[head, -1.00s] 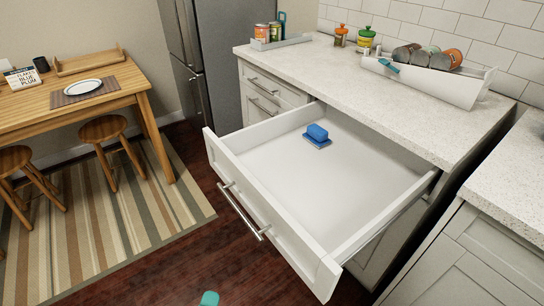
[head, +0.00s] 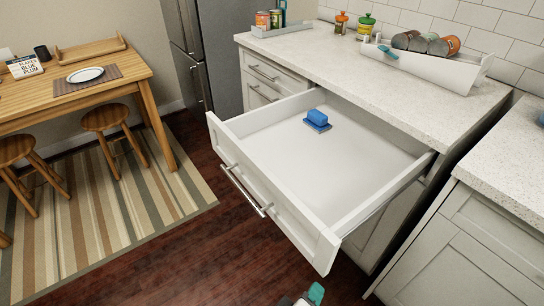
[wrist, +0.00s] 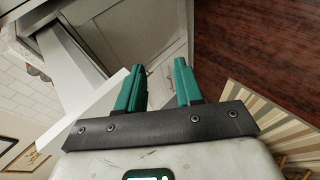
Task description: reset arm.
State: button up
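My gripper (wrist: 160,88) shows in the wrist view with two teal fingers held apart and nothing between them. In the head view, one teal fingertip of it shows at the bottom edge, in front of the open drawer. The white drawer (head: 290,213) is pulled far out of the counter. A blue object (head: 317,118) like a sponge or brush lies inside it towards the back left. My gripper is outside the drawer and apart from the blue object.
The counter (head: 400,92) holds a grey tray (head: 283,31), spice jars (head: 365,25) and a white angled rack (head: 430,69) with several cans. A wooden table (head: 90,88) and stools (head: 105,117) stand at left over a striped rug (head: 120,215). Dark floor is clear before the drawer.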

jog(key=s+d+f+m+g+y, duration=0.2)
jog(key=s+d+f+m+g, duration=0.2)
jog(key=s+d, duration=0.5)
jog(key=s+d+f+m+g+y, duration=0.35)
jog(key=s+d+m, duration=0.2)
jog(key=d, duration=0.55)
notch_tip(320, 180, up, 10)
jog(key=s+p, duration=0.1)
jog(key=p, duration=0.8)
jog(key=shift+f, duration=0.15)
